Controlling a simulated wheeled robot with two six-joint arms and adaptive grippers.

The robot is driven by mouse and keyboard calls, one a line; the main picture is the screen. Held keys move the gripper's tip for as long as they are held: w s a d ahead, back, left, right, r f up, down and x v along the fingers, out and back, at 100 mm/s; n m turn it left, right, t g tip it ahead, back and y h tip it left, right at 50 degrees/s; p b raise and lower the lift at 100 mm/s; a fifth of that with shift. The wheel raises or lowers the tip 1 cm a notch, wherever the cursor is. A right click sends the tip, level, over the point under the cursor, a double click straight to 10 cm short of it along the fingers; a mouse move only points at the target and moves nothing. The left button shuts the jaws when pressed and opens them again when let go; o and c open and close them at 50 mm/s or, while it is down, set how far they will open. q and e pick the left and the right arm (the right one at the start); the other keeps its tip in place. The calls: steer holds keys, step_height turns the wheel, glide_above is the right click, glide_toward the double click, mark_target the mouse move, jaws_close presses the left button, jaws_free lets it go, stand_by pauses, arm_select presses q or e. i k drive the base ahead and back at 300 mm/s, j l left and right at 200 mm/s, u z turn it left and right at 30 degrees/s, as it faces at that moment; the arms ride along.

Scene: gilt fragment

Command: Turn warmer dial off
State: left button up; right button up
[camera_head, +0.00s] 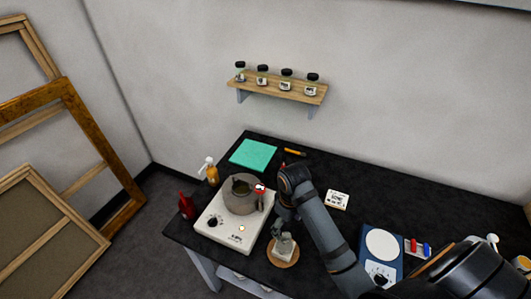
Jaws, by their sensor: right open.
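The warmer (232,237) is a white box-shaped unit at the table's left end. Its black dial (212,221) is on the front left of its top, and the pointer's setting is too small to read. A small orange light (242,229) glows on the warmer. A grey pot (239,205) stands on the warmer. My right gripper (283,243) points down to the right of the warmer, over a round wooden disc (291,261). It is open and apart from the dial; its fingers are small and partly hidden. My left gripper is out of view.
A red bottle (187,206) and an amber bottle (212,173) stand close by the warmer's left side. A green mat (253,154) lies behind it. A blue device (382,252) is at the right.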

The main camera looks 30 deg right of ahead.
mark_target(212, 221)
steer(key=k+j, duration=0.8)
steer(key=k, duration=0.05)
